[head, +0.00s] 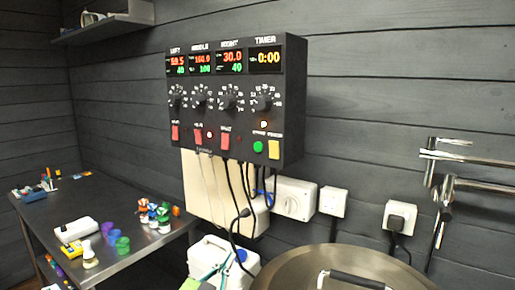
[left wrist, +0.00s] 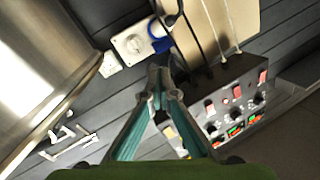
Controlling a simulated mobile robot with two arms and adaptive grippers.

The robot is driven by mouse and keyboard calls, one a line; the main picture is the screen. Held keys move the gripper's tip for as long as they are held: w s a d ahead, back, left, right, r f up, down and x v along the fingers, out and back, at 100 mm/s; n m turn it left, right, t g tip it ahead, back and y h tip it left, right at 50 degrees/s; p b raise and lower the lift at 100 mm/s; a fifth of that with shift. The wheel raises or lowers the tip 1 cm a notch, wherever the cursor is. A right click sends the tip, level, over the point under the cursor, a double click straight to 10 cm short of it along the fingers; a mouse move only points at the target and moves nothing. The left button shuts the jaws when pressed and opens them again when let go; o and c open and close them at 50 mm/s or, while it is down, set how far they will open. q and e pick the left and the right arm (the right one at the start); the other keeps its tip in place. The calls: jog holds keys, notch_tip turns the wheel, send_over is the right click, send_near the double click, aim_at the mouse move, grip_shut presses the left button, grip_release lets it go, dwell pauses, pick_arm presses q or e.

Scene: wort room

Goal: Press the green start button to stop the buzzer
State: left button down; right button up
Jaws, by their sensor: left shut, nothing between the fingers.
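The dark control box (head: 235,112) hangs on the wall in the head view. Its round green start button (head: 258,147) is at the lower right, left of a yellow switch (head: 274,149), under the timer display (head: 265,58), which reads 0:00. My left gripper (head: 229,262) is low in the head view, below the box and apart from the button. In the left wrist view its teal fingers (left wrist: 159,78) meet at the tips, shut and empty. The box (left wrist: 245,98) appears upside down there, beyond the fingers; I cannot make out the green button. My right gripper is not in view.
Cables hang below the box past a beige panel (head: 203,190). A white container (head: 243,270) is beside my left gripper. A steel lidded vessel (head: 290,274) stands at lower right. A metal table (head: 110,207) with small items is at left. Wall sockets (head: 333,202) are right.

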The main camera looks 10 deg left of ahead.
pick_arm(q)
notch_tip(320, 180, up, 12)
jog(key=w+m+t+h, duration=0.1)
jog(key=w+m+t, duration=0.1)
jog(key=w+t, duration=0.15)
jog(key=m+t+h, duration=0.3)
jog(key=t+h, duration=0.2)
send_near(258, 147)
jog(key=s+a+r, duration=0.3)
jog(key=s+r, duration=0.3)
jog(key=r, duration=0.1)
jog(key=shift+w+d+f+g, duration=0.1)
jog(key=shift+d+g, duration=0.05)
jog(key=shift+g, duration=0.1)
jog(key=shift+w+d+b, duration=0.35)
jog(key=shift+w+d, duration=0.15)
jog(key=shift+w, duration=0.9)
jog(key=shift+w+d+b, duration=0.4)
jog(key=shift+w+d, duration=0.1)
jog(key=shift+w, duration=0.9)
jog(key=shift+w+d+b, duration=0.35)
jog(key=shift+w+d, duration=0.2)
jog(key=shift+w, duration=0.85)
jog(key=shift+w, duration=0.1)
jog(key=shift+w+d, duration=0.15)
jog(key=shift+w, duration=0.15)
